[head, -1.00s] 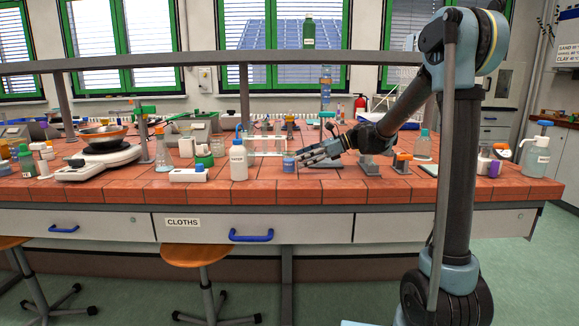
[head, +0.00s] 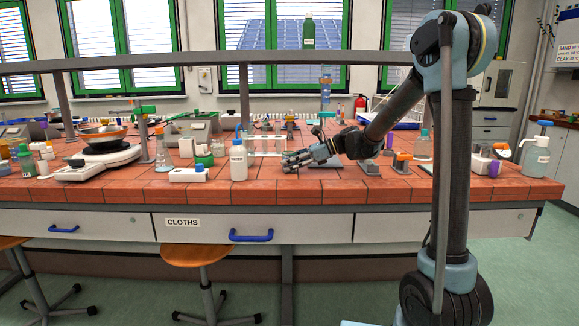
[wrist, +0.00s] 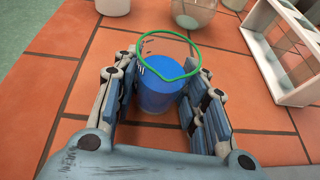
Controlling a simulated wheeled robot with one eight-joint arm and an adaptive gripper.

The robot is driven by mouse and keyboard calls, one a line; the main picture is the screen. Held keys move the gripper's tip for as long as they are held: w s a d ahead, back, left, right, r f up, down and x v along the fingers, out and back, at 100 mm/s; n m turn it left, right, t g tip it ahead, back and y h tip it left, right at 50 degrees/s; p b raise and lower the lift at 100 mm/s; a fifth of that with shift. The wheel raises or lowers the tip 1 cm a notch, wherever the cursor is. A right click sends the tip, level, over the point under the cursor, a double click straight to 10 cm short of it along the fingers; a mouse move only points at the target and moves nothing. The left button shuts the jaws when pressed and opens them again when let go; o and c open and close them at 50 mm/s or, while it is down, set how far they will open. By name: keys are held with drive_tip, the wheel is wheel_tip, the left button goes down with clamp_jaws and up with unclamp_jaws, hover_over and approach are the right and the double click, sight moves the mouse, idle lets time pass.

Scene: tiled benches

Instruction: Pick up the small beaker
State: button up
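The small beaker (wrist: 162,85) holds blue liquid and has a green rim. It stands upright on the orange tiles in the wrist view. My gripper (wrist: 161,78) is open, with one finger on each side of the beaker. The right finger is very close to its wall; whether it touches I cannot tell. In the head view my gripper (head: 285,161) is low over the bench, pointing left, and its fingers hide most of the beaker.
A white-framed rack (wrist: 275,60) with clear panels stands right of the beaker in the wrist view. A glass vessel (wrist: 194,12) and a white container (wrist: 113,6) stand beyond it. In the head view a white bottle (head: 239,164) stands just left of my gripper.

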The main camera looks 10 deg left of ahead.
drive_tip(key=shift+c, duration=0.6)
drive_tip(key=shift+r, duration=0.15)
wheel_tip(320, 180, up, 28)
